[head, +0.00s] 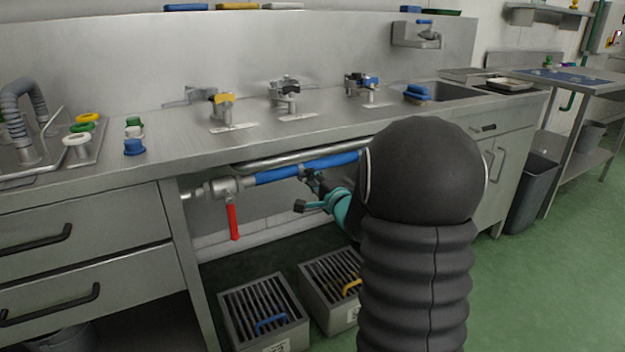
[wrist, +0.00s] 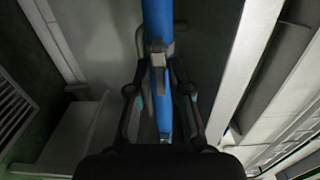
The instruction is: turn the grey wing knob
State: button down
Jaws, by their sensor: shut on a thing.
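The blue pipe (head: 275,174) runs under the counter's front edge; in the wrist view it runs upright through the middle (wrist: 157,18). A small grey fitting, seemingly the grey wing knob (wrist: 157,48), sits on this pipe. My gripper (head: 309,177) is at the pipe from below. In the wrist view its two fingers (wrist: 158,66) stand on either side of the pipe, with their tips at the grey knob. It is shut on the knob. The fingers partly hide the knob, so its exact angle is hard to tell. My arm hides the pipe's right end.
A red lever (head: 233,220) hangs from a valve left on the pipe. Taps with yellow (head: 222,97), grey-black (head: 285,85) and blue (head: 371,81) handles stand on the counter (head: 180,140). Two grated bins (head: 265,315) (head: 328,285) stand on the floor below.

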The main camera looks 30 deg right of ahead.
jog(key=c, duration=1.2)
grip_release()
jog(key=shift+c, duration=0.2)
jog(key=shift+s, duration=0.1)
jog(key=s, duration=1.2)
jog(key=shift+d, duration=0.25)
jog(key=shift+w, duration=0.1)
